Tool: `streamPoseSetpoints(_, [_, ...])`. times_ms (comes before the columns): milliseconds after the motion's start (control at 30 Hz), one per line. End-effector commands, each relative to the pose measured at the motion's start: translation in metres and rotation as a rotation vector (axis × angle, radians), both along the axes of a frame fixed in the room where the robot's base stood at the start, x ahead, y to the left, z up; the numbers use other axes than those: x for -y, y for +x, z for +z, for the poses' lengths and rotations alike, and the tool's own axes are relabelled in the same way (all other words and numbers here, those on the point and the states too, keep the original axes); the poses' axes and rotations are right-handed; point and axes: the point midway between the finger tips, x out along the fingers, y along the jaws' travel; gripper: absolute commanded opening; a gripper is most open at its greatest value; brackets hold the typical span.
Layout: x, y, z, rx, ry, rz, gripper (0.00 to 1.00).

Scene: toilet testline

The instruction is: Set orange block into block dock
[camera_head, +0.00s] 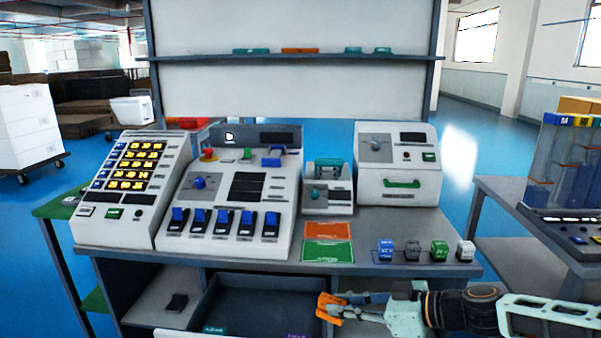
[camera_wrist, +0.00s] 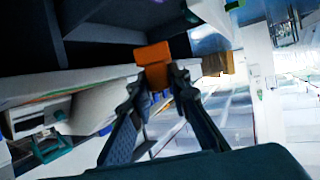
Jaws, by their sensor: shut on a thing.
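The orange block (camera_head: 327,307) is between the fingertips of my gripper (camera_head: 342,305), low in front of the table's front edge. In the wrist view, the orange block (camera_wrist: 153,54) sits at the tips of the two dark fingers of my gripper (camera_wrist: 157,78). The fingers are shut on it, and it is clear of the table top. I cannot tell for sure which thing is the block dock. A small white device with teal parts (camera_head: 327,196) stands mid-table, and an orange and green panel (camera_head: 328,252) lies in front of it.
Several small blocks (camera_head: 413,250) stand in a row at the table's front right. An open dark drawer (camera_head: 255,292) lies below the table top, left of my gripper. A switch console (camera_head: 234,199) and a white box with a green handle (camera_head: 397,170) stand on the table.

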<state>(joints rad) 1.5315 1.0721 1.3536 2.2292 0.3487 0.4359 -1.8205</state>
Motion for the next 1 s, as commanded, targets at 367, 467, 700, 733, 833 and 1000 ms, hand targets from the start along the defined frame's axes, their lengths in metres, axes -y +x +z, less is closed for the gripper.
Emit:
streamPoseSetpoints(367, [0.045, 0.009, -0.021, 0.000, -0.001, -0.098, 0.00])
streamPoseSetpoints(467, [0.045, 0.009, -0.032, 0.000, -0.001, -0.098, 0.00])
streamPoseSetpoints(700, [0.045, 0.009, -0.066, 0.000, -0.001, -0.097, 0.00])
streamPoseSetpoints(733, [0.045, 0.009, -0.070, 0.000, -0.001, -0.097, 0.00])
streamPoseSetpoints(833, [0.045, 0.009, -0.033, 0.001, -0.002, -0.096, 0.00])
streamPoseSetpoints(1000, [0.046, 0.009, -0.005, -0.001, -0.001, -0.095, 0.00])
